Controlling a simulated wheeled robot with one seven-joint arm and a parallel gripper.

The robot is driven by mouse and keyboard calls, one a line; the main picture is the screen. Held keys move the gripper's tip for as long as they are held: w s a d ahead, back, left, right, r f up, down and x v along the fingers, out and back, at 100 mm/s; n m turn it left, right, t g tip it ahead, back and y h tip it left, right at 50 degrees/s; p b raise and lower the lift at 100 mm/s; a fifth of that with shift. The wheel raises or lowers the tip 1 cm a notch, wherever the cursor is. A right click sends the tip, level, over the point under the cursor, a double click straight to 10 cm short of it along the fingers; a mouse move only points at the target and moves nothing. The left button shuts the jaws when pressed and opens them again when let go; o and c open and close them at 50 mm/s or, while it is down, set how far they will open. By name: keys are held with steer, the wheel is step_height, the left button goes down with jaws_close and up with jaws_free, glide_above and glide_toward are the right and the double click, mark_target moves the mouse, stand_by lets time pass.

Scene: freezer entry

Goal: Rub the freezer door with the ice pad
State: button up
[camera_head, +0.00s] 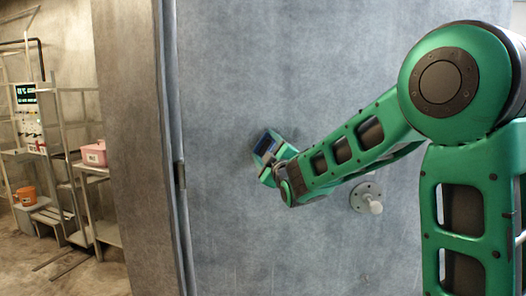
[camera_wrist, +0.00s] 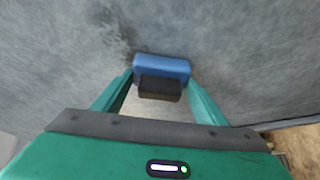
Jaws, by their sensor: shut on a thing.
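The freezer door (camera_head: 235,75) is a large grey, frosted panel that fills the middle of the head view. It also fills most of the wrist view (camera_wrist: 235,60). The ice pad (camera_wrist: 162,68) is a blue block with a dark grip on its near side. My gripper (camera_wrist: 160,95) is shut on the dark grip, one green finger on each side. In the head view my gripper (camera_head: 268,160) is at the door's surface and the blue pad (camera_head: 264,145) shows partly. The pad is against or very close to the door; exact contact is hard to tell.
A round knob-like fitting (camera_head: 374,207) sticks out of the door below my forearm. The door's left edge has a latch plate (camera_head: 180,175). Far left, metal shelves hold a pink box (camera_head: 94,154) and an orange bucket (camera_head: 27,196). Floor there is partly clear.

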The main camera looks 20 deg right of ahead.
steer(key=shift+s+d, duration=0.65)
steer(key=shift+d, duration=1.55)
steer(key=shift+s+d, duration=0.7)
steer(key=shift+d, duration=1.45)
steer(key=shift+s+d, duration=0.65)
steer(key=shift+d, duration=1.55)
steer(key=shift+a+r, duration=0.15)
steer(key=shift+r, duration=0.7)
steer(key=shift+w+a, duration=0.3)
steer(key=shift+a, duration=0.5)
steer(key=shift+w+a, duration=0.3)
steer(key=shift+a, duration=0.45)
steer(key=shift+w+a, duration=0.65)
steer(key=shift+a, duration=1.5)
steer(key=shift+w+a, duration=0.7)
steer(key=shift+a, duration=1.4)
steer(key=shift+w+a, duration=0.65)
steer(key=shift+a, duration=1.5)
steer(key=s+a, duration=0.1)
steer(key=s, duration=0.4)
steer(key=shift+s+a, duration=0.4)
